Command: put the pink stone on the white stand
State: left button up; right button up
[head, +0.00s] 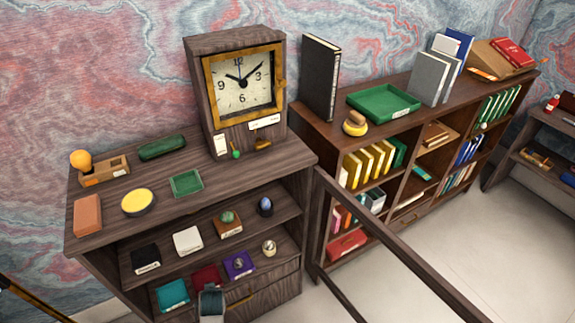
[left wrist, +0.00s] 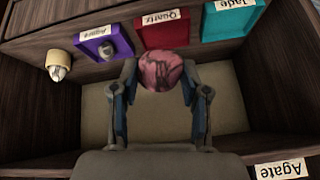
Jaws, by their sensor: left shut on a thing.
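The pink stone (left wrist: 160,71) is dark-veined and held between the fingertips of my left gripper (left wrist: 161,82), which is shut on it. In the left wrist view, which is upside down, the stone overlaps the red stand labelled Quartz (left wrist: 163,30); whether it touches is unclear. In the head view my left gripper (head: 211,302) shows at the lower shelf's front, before the dark red stand (head: 207,277); the stone is hidden there. The white stand (head: 187,240) is empty on the shelf above, between the black stand (head: 146,259) and a brown stand holding a green stone (head: 228,221). My right gripper is not in view.
The lower shelf also holds a teal stand (head: 172,295), a purple stand with a stone (head: 239,264) and a small beige stand (head: 269,248). A blue egg (head: 265,206) stands right on the upper shelf. The cabinet top (head: 230,165) overhangs. A wooden bar (head: 400,250) crosses the right.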

pick_arm(q)
jog(key=d+r+m+p, duration=0.1)
jog(key=d+r, duration=0.3)
jog(key=r, duration=0.8)
jog(key=d+r+m+h+p, duration=0.1)
jog(key=d+r, duration=0.3)
jog(key=r, duration=0.8)
jog(key=shift+w+d+r+m+t+p, duration=0.15)
jog(key=shift+m+t+p, duration=0.25)
jog(key=shift+p, duration=0.5)
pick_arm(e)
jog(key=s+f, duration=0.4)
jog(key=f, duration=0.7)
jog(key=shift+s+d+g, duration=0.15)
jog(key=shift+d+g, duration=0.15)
